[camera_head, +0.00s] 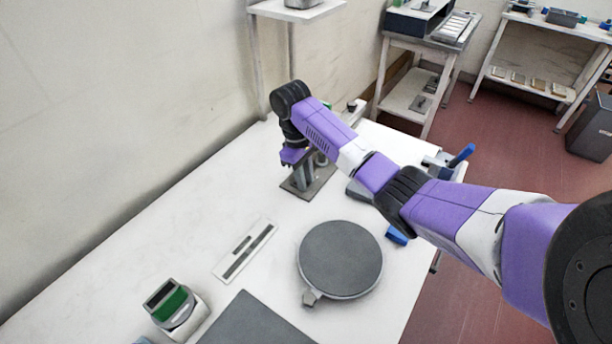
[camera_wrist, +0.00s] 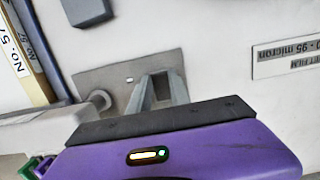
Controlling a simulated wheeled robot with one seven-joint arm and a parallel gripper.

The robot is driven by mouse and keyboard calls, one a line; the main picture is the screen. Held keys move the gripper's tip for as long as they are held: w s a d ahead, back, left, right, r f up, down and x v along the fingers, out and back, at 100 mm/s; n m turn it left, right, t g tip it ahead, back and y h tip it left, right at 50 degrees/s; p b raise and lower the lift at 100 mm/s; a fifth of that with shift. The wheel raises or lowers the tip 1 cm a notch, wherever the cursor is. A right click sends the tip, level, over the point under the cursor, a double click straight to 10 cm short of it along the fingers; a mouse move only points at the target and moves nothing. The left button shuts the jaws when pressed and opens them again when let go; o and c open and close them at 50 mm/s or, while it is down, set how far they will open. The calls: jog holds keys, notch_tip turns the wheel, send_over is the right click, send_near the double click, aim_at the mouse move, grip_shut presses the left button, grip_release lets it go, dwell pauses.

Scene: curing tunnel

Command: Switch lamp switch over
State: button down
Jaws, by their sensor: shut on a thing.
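My gripper (camera_head: 300,172) points down over a grey base plate (camera_head: 318,186) near the wall side of the white bench. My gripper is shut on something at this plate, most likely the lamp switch. The held part is hidden by the gripper, and I cannot tell which way the switch is set. A small round grey part (camera_wrist: 100,99) is beside the bars.
A round dark plate (camera_head: 340,258), a label strip (camera_head: 245,250), a green-topped device (camera_head: 175,305) and a dark mat (camera_head: 255,322) lie on the bench (camera_head: 215,210). A blue block (camera_head: 397,236) is near its right edge.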

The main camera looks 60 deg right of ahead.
jog(key=shift+w+g, duration=0.15)
jog(key=shift+g, duration=0.45)
jog(key=c, duration=1.2)
grip_release()
jog(key=p+v, duration=0.4)
jog(key=v, duration=0.4)
jog(key=shift+f, duration=0.1)
